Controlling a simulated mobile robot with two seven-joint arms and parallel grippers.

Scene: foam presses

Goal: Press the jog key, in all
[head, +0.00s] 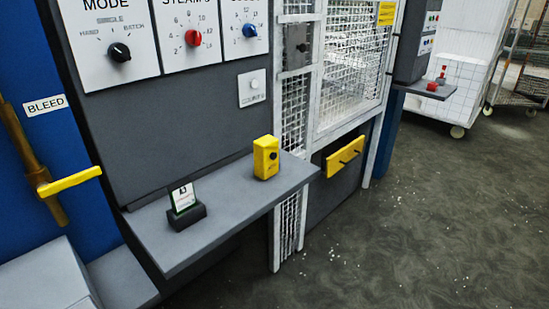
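No key with a readable "jog" label shows in the head view. A yellow box (266,165) with a small dark round spot on its face stands upright on the grey shelf (225,205) below the control panel. A white plate (252,88) with a pale round button and a small blurred label is on the panel above it. Neither of my grippers is in view.
The panel carries a black mode knob (119,52), a red knob (193,38) and a blue knob (249,30). A card in a dark stand (186,208) sits on the shelf. A yellow-handled valve (70,181) is left, mesh fencing (345,70) right.

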